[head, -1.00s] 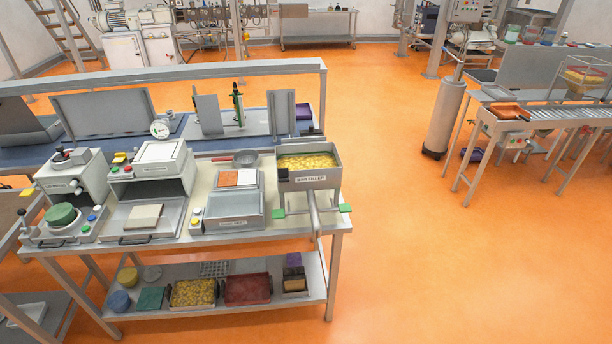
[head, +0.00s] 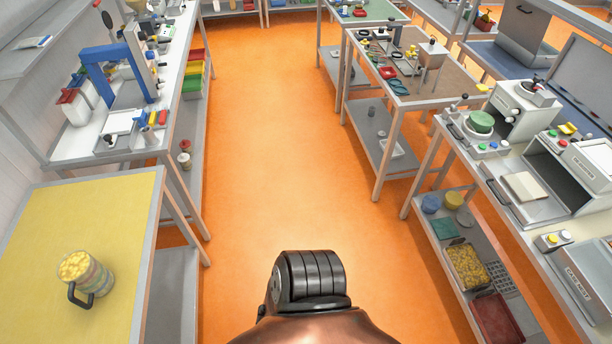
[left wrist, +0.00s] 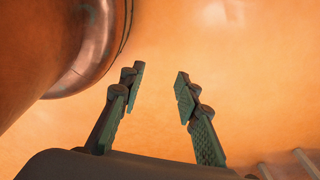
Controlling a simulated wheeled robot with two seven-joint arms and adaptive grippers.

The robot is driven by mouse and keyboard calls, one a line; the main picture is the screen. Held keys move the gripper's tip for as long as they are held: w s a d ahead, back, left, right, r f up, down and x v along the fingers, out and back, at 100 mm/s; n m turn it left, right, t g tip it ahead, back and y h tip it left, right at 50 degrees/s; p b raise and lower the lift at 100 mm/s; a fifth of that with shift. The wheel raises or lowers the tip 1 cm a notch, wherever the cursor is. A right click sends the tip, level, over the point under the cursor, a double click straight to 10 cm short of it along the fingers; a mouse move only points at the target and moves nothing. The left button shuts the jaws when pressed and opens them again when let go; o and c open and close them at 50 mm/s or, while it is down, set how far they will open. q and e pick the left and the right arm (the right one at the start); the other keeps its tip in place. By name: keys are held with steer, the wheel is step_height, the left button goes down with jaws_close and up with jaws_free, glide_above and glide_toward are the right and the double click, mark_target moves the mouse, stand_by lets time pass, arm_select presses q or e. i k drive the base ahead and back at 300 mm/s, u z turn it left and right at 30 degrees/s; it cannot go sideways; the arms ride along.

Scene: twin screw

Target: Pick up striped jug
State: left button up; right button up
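The striped jug (head: 91,277) stands upright on the yellow-topped table (head: 72,220) at the lower left of the head view. It has coloured bands, a dark handle towards the lower left, and yellow pieces filling its top. My left gripper (left wrist: 158,82) shows in the left wrist view with its two fingers apart and nothing between them, above orange floor. Neither gripper shows in the head view, so I cannot measure how far the left one is from the jug. My right gripper is not in view.
An orange aisle (head: 265,130) runs clear between the benches. A white bench with a blue frame (head: 130,75) stands behind the yellow table. On the right, a bench with machines has a lower shelf holding a tray of yellow pieces (head: 466,266) and a red tray (head: 497,318).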

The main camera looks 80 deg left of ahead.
mark_target(78, 269)
steer(key=u, duration=2.85)
steer(key=i, duration=2.15)
steer(key=u, duration=2.2)
